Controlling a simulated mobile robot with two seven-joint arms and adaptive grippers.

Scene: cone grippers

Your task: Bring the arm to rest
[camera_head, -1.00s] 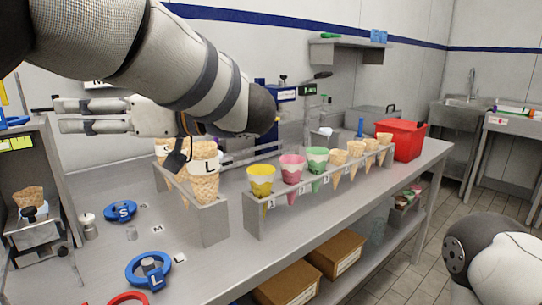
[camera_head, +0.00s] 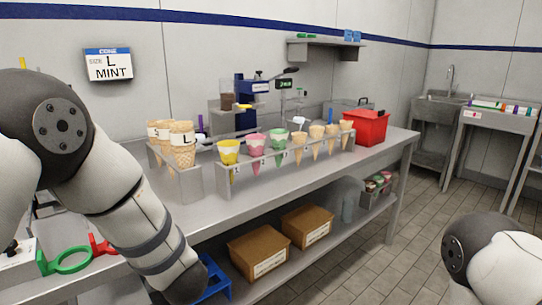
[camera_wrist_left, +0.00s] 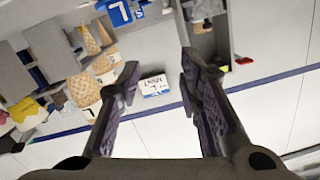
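My left arm (camera_head: 130,215) is bent down at the left of the head view, and its gripper is out of that picture. In the left wrist view my left gripper (camera_wrist_left: 160,72) has its two dark fingers apart, with nothing held between them. The wall sign shows upside down beyond the fingers. At the bottom right of the head view only a rounded part of my right arm (camera_head: 490,250) shows; its gripper is out of view.
A rack with big cones (camera_head: 182,150) stands on the metal counter, beside another with yellow, pink, green and plain cones (camera_head: 229,152). A red box (camera_head: 364,127) stands at the far end. Cardboard boxes (camera_head: 258,255) sit on the lower shelf.

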